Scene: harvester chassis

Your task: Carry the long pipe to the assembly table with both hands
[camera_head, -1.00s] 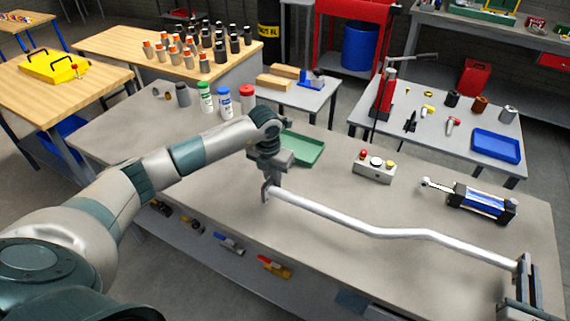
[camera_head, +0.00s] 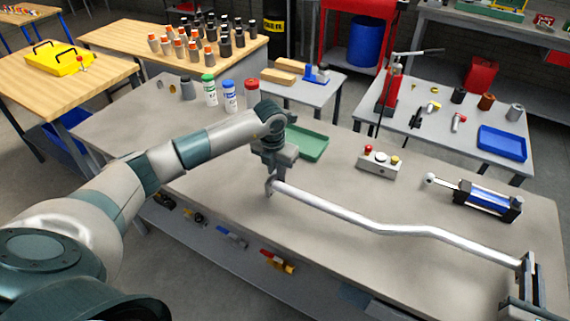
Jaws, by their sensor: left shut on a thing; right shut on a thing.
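The long pipe (camera_head: 375,226) is silvery white with a bend along its length. The left arm reaches in from the left over the table's front part. Whether the pipe touches the tabletop or hangs above it, I cannot tell.
On the grey table are a green tray (camera_head: 309,146), a button box (camera_head: 379,162), a blue cylinder (camera_head: 487,199) and several bottles (camera_head: 229,96). A shelf below the tabletop holds hand tools (camera_head: 277,261). Behind stand a smaller table with a blue tray (camera_head: 501,143) and wooden benches (camera_head: 95,80).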

